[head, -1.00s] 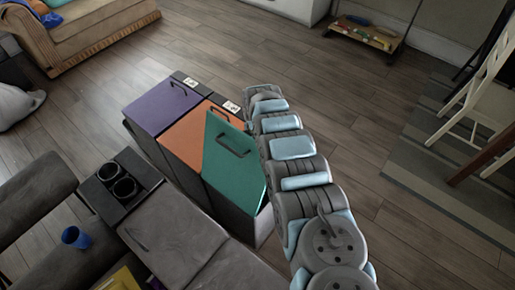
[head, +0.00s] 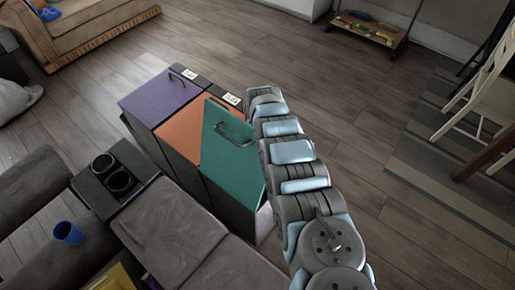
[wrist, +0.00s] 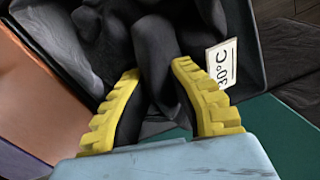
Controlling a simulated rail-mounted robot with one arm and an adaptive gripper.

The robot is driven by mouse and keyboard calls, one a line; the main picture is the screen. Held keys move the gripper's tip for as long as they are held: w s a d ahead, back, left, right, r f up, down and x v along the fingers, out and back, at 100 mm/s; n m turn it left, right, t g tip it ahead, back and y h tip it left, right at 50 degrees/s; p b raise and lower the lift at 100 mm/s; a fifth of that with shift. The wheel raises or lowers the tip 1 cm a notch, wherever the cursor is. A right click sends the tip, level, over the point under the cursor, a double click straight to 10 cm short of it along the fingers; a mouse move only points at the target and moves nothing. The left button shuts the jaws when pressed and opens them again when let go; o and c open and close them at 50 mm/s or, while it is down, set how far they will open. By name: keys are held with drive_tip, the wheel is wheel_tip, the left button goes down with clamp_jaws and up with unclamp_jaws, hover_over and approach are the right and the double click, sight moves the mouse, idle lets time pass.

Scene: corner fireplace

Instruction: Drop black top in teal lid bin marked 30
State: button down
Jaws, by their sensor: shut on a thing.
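In the wrist view, my gripper (wrist: 158,105) has its yellow fingers closed on black cloth (wrist: 155,60), the black top. More dark cloth spreads above and around the fingers, against a dark grey surface; where the held piece ends is unclear. A white label (wrist: 221,62) reading 30°C is just right of the cloth. The teal lid (wrist: 285,135) shows at lower right. In the head view, the teal lid (head: 225,160) with its dark handle tops the right bin of the row and looks tilted. My gripper and the top are hidden there by my arm.
Bins with an orange lid (head: 187,137) and a purple lid (head: 160,100) stand left of the teal one. A grey sofa with cup holders (head: 113,178) and a blue cup (head: 68,232) are at lower left.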

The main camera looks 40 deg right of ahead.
drive_tip(key=c, duration=1)
unclamp_jaws()
drive_tip(key=shift+c, duration=0.2)
drive_tip(key=shift+r, duration=0.15)
wheel_tip(320, 180, up, 12)
